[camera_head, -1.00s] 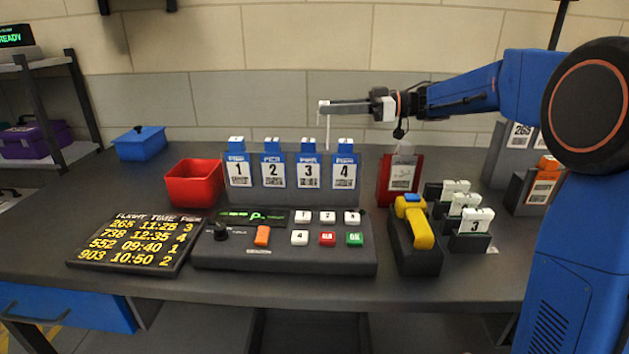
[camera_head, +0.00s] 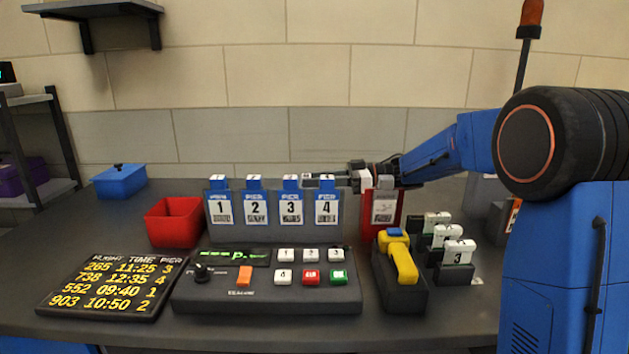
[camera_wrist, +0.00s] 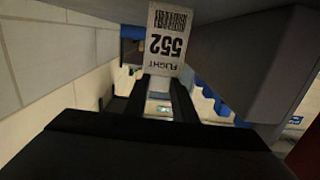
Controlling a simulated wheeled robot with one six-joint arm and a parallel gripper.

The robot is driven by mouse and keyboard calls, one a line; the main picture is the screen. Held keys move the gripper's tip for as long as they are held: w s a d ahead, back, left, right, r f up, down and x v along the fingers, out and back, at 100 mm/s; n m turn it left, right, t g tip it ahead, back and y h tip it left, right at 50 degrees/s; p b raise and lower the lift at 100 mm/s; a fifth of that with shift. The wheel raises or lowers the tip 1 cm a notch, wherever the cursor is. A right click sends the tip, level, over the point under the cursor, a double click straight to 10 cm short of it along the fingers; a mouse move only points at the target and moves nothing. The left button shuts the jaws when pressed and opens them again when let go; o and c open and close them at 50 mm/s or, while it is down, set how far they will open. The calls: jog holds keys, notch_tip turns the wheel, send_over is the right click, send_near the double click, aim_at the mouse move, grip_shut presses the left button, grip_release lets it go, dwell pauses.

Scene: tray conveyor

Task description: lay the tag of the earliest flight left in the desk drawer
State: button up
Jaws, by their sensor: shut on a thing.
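A white tag (camera_wrist: 167,45) reading "FLIGHT 552" hangs upside down in the wrist view, with a barcode. My gripper (camera_wrist: 158,88) is shut on it. In the head view my gripper (camera_head: 322,178) points left, level with the tops of the pier cards at the back of the desk; the tag is mostly hidden there. The flight board (camera_head: 108,286) lists 265 11:25 pier 3, 738 12:35 pier 4, 552 09:40 pier 1 and 903 10:50 pier 2. Only a blue sliver (camera_head: 50,349) shows below the desk's front left edge; I cannot tell the drawer's state.
The rack (camera_head: 277,230) holds blue cards numbered 1 to 4. A red bin (camera_head: 172,222), button console (camera_head: 265,292), yellow scanner (camera_head: 403,262), red holder (camera_head: 391,212) and small numbered stands (camera_head: 456,262) crowd the desk. A blue lidded box (camera_head: 119,182) stands back left.

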jog(key=o, duration=0.6)
jog(key=shift+f, duration=0.15)
jog(key=o, duration=0.4)
jog(key=shift+o, duration=0.2)
